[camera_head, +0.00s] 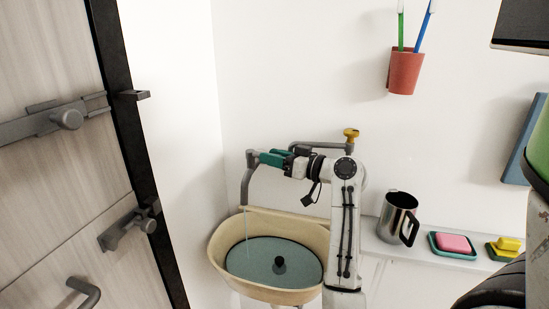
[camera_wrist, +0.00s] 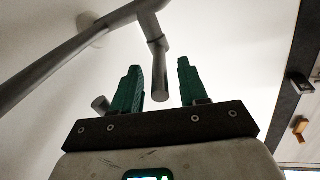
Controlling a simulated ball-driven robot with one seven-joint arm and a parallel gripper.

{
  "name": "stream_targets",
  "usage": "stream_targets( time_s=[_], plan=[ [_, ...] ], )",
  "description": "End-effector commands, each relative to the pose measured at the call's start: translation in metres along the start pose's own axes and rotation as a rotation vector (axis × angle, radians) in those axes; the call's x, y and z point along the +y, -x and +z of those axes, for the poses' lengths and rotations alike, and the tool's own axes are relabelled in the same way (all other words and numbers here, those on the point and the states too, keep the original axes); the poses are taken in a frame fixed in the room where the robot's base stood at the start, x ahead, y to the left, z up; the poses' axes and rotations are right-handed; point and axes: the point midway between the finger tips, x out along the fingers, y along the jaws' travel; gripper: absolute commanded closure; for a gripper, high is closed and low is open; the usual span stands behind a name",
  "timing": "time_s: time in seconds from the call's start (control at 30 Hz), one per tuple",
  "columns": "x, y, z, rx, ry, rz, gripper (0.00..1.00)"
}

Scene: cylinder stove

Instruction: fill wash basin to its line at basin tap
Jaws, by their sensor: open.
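The cream wash basin (camera_head: 225,238) stands below the tap in the head view. I cannot clearly tell a fill line from the water's edge. The grey basin tap (camera_head: 247,188) curves down over the basin's left side, and a thin stream falls from it. My gripper (camera_head: 256,158) is beside the top of the spout. In the wrist view my gripper (camera_wrist: 160,68) is open, its green fingers on either side of a short grey rod (camera_wrist: 158,78); contact is unclear.
A yellow knob (camera_head: 351,134) tops the pipe at the wall. Right of my arm, a steel mug (camera_head: 396,218), a pink soap (camera_head: 453,243) in a dish and a yellow sponge-like block (camera_head: 507,245) stand on the ledge. A red toothbrush cup (camera_head: 404,72) hangs above. A bolted door (camera_head: 50,180) is left.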

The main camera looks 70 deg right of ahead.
Motion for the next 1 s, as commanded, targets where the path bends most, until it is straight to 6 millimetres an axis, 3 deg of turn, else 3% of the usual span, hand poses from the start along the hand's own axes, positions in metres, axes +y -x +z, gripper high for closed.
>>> stream_targets(
  time_s=[0.17, 0.5, 0.7, 1.0],
  plan=[
    [0.001, 0.010, 0.001, 0.001, 0.000, 0.003, 0.57],
    [0.002, 0.072, 0.002, 0.001, 0.000, 0.004, 0.57],
    [0.001, 0.099, 0.001, 0.000, 0.000, 0.003, 0.57],
    [0.000, 0.108, 0.000, 0.000, 0.000, 0.000, 0.57]
  ],
)
